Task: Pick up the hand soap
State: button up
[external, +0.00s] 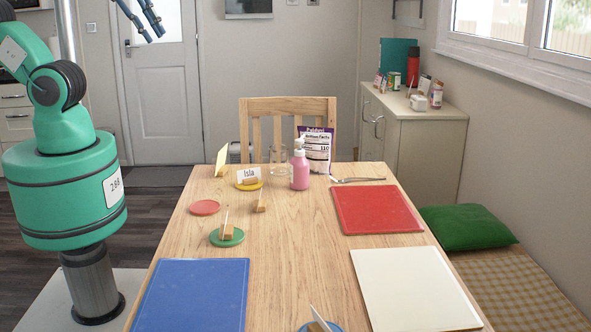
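The hand soap (300,168) is a pink bottle with a pale pump top. It stands upright on the wooden table, toward the far end. A clear glass (278,158) stands just left of it, and a white and purple nutrition pouch (316,148) stands close behind it to the right. My gripper (146,20) is at the top left, high above and well away from the soap. Only its two dark blue fingers show, cut by the top edge. The fingers are spread apart with nothing between them.
The wooden table (285,275) holds blue (193,296), red (375,209) and cream (412,288) mats. A fork (357,179) lies right of the soap. Name cards in wooden holders and small coloured coasters stand on the left. A chair (288,108) stands behind the table.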

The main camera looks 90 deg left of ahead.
jog(key=o, duration=1)
jog(key=shift+c, duration=0.2)
jog(key=shift+w, duration=0.1)
